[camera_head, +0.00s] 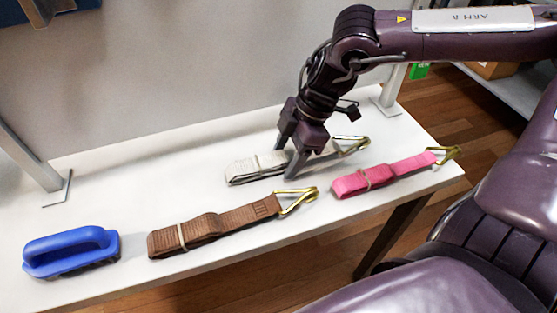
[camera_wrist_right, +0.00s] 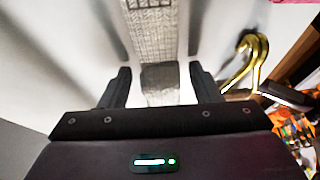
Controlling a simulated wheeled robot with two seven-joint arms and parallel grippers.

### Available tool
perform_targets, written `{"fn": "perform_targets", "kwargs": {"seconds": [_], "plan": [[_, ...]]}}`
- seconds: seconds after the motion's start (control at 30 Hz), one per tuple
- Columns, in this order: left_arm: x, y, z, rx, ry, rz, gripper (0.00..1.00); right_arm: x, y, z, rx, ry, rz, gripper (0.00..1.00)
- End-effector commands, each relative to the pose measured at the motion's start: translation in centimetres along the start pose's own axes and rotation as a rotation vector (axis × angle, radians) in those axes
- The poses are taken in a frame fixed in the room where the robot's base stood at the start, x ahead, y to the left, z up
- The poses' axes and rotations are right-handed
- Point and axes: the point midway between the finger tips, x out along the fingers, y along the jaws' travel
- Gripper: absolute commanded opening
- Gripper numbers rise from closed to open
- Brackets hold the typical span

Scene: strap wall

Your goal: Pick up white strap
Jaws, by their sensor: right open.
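The white strap (camera_head: 258,167) lies folded and banded on the white shelf, with a gold hook (camera_head: 352,145) at its right end. My right gripper (camera_head: 285,160) is open and pointing down over the middle of this strap, one finger on each side of it. In the right wrist view, the pale woven strap (camera_wrist_right: 150,32) runs up the picture between the two open fingers (camera_wrist_right: 161,82). I cannot tell whether the fingers touch it. The gripper hides part of the strap in the head view. My left gripper is not seen.
A brown strap (camera_head: 215,228) with a gold hook lies in front of the white one. A pink strap (camera_head: 385,176) lies close by on the right. A blue-handled brush (camera_head: 70,250) stands at the left. The grey wall (camera_head: 200,70) rises behind.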

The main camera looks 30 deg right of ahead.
Motion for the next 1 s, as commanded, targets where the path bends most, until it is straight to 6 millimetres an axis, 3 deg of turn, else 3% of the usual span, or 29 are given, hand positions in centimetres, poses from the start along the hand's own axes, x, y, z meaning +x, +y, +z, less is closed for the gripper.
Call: {"fn": "perform_targets", "kwargs": {"seconds": [0.1, 0.5, 0.8, 1.0], "plan": [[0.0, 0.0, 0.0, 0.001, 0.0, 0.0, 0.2, -0.1, 0.0, 0.0, 0.0, 0.0, 0.001, 0.57], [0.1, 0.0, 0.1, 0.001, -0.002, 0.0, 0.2, -0.1, 0.0, 0.0, 0.0, 0.0, 0.001, 0.05], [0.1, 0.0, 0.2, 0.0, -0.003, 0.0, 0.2, -0.3, 0.1, -0.1, -0.001, 0.001, 0.002, 0.04], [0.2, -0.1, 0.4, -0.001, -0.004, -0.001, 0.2, -1.7, 0.1, -0.8, -0.003, 0.002, 0.005, 0.04]]}}
